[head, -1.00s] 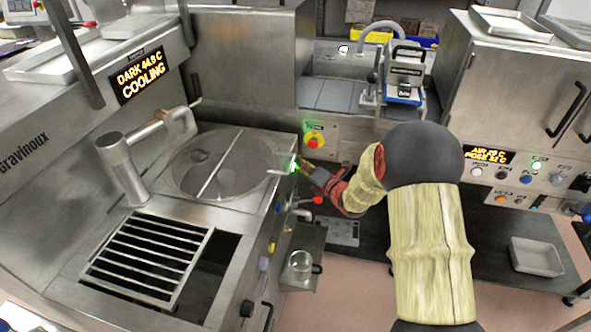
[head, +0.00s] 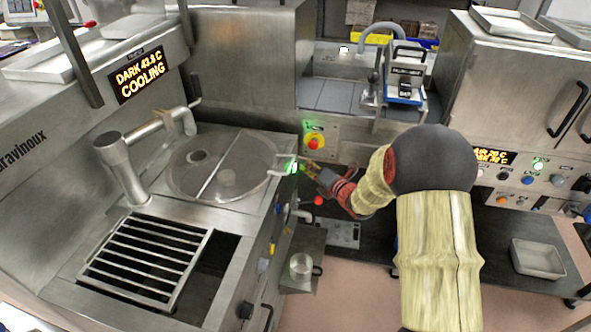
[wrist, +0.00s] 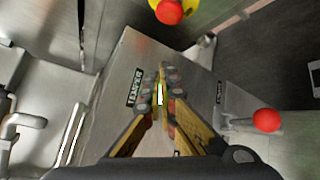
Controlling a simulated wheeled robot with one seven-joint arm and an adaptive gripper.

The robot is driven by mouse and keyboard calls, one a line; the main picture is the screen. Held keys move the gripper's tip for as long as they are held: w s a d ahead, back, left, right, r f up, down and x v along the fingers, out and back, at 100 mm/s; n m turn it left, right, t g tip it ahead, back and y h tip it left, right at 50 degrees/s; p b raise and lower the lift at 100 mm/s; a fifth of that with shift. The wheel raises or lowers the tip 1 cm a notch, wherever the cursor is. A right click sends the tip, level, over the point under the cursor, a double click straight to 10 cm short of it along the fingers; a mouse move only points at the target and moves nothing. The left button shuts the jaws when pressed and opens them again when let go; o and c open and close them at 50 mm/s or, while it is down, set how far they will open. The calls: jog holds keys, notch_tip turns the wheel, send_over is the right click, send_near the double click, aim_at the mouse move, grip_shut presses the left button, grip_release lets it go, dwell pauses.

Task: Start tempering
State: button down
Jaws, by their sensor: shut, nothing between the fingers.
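The tempering machine's display (head: 140,75) reads DARK 43.8 C COOLING in the head view. A lit green button (head: 293,168) sits on the machine's side panel, and it also shows in the wrist view (wrist: 159,93) between my fingertips. A label reading TEMPER (wrist: 135,87) is beside it. My gripper (head: 306,169) is shut and empty, with its tips at or very near the button; I cannot tell whether they touch it. The machine's round tank (head: 222,165) has a clear lid. A red-knobbed lever (wrist: 266,120) stands to the right of my gripper in the wrist view.
A red emergency stop (head: 313,143) is just behind my gripper, and it shows in the wrist view (wrist: 169,11). A metal jug (head: 301,266) stands on a small shelf below. A cabinet with its own lit panel (head: 493,157) is at right.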

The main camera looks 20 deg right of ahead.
jog(key=shift+s+d+b, duration=0.25)
jog(key=shift+s+d, duration=0.45)
jog(key=shift+d, duration=0.3)
jog(key=shift+s+d+b, duration=0.2)
jog(key=shift+s+d, duration=0.45)
jog(key=shift+d, duration=0.3)
